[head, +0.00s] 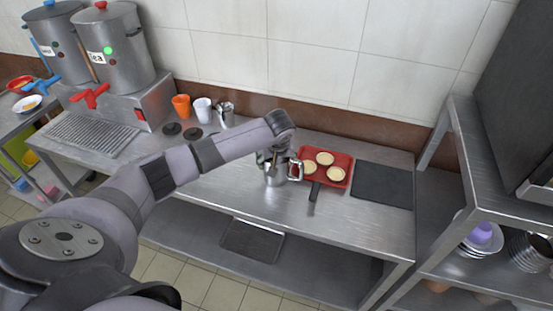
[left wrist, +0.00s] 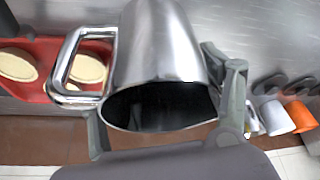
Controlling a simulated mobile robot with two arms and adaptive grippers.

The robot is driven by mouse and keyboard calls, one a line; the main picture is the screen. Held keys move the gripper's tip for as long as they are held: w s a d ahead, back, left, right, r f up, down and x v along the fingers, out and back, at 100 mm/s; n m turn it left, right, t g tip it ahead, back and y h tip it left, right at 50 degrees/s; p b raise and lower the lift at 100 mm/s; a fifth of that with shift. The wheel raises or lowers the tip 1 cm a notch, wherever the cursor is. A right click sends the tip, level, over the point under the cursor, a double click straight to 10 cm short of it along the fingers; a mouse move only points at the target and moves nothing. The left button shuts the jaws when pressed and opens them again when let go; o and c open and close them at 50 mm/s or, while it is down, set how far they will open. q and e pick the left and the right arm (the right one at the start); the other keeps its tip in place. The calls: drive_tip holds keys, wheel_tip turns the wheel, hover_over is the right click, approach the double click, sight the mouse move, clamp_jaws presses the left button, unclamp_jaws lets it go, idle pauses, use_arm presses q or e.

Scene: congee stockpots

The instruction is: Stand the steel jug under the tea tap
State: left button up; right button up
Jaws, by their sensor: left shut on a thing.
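The steel jug (head: 274,177) is at the middle of the steel counter in the head view, its handle toward the red tray. My left gripper (head: 272,155) is shut on it from above. In the left wrist view the jug (left wrist: 165,50) sits between the two fingers of the left gripper (left wrist: 170,105), with its dark open mouth toward the camera. I cannot tell whether its base touches the counter. The tea urn (head: 118,62) stands at the upper left with a red tea tap (head: 90,96) at its front. My right gripper is not in view.
A grated drip tray (head: 95,135) lies below the taps; no vessel shows on it. An orange cup (head: 181,106), a white cup (head: 202,111) and a small steel pitcher (head: 226,114) stand along the wall. A red tray (head: 338,160) and a dark board (head: 383,184) lie right of the jug.

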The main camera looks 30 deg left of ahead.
use_arm(q)
drive_tip(key=o, duration=1.3)
